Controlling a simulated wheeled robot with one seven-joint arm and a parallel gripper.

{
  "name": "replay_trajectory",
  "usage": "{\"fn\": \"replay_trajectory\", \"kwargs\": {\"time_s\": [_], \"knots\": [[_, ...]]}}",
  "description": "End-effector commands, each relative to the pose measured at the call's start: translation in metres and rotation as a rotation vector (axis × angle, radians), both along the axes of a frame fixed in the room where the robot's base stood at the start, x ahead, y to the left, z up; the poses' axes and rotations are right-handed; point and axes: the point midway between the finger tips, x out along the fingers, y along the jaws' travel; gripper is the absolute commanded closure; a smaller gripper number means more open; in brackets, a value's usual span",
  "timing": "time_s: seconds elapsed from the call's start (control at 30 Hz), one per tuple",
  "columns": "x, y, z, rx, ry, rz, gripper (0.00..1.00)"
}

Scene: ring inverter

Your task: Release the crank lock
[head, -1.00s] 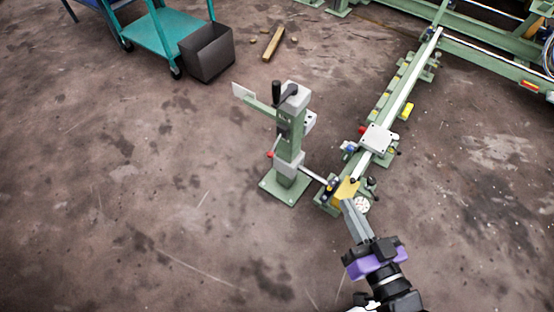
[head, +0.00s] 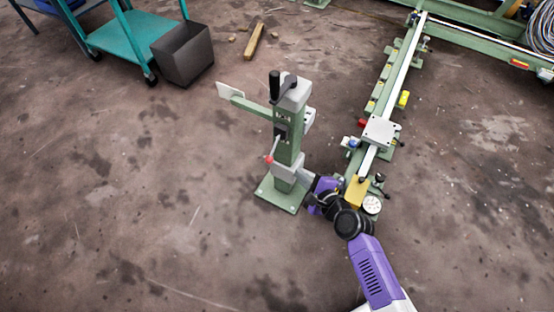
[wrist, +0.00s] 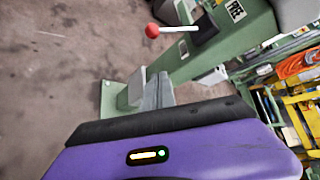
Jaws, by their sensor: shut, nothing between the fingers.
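The green crank post (head: 287,150) stands on its base plate with a black crank handle (head: 275,85) on top. A short lever with a red ball knob (head: 268,158) comes off its side. In the wrist view the red knob (wrist: 152,30) is at the upper left, its rod running to a dark pivot on the post beside a "FREE" label (wrist: 236,10). My gripper (wrist: 158,88) is shut and empty, its grey fingers low beside the post and apart from the knob.
A green rail bench (head: 385,110) with a grey block, yellow parts and a round dial (head: 372,204) runs close on the right. A teal cart (head: 122,40) and dark bin (head: 183,54) stand upper left. The floor left of the post is clear.

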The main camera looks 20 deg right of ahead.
Motion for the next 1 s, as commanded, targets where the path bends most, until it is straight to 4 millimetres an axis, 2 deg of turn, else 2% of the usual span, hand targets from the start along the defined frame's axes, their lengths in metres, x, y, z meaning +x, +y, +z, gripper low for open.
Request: {"fn": "replay_trajectory", "kwargs": {"time_s": [0.57, 0.77, 1.0], "knots": [[0.004, 0.002, -0.003, 0.045, 0.006, -0.017, 1.00], [0.030, 0.004, -0.017, 0.043, 0.004, -0.016, 1.00], [0.073, 0.007, -0.038, 0.043, 0.004, -0.016, 1.00]]}}
